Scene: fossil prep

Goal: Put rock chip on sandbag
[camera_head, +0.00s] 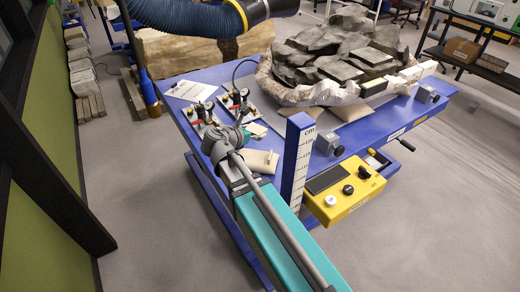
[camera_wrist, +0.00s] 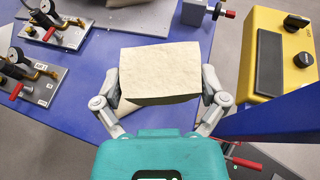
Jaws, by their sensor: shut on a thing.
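My gripper (camera_wrist: 160,88) is shut on a pale cream block, the rock chip (camera_wrist: 160,72), with one finger at its left side and one at its right. Tan sandbags (camera_head: 356,110) lie under the jacketed fossil on the table.
Clamp plates with red handles (camera_head: 204,116) stand left of my gripper. A yellow control box (camera_head: 345,190) and a tall blue scale post (camera_head: 297,158) stand to the right. The large dark fossil (camera_head: 335,55) fills the table's back. A blue hose (camera_head: 185,15) hangs above.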

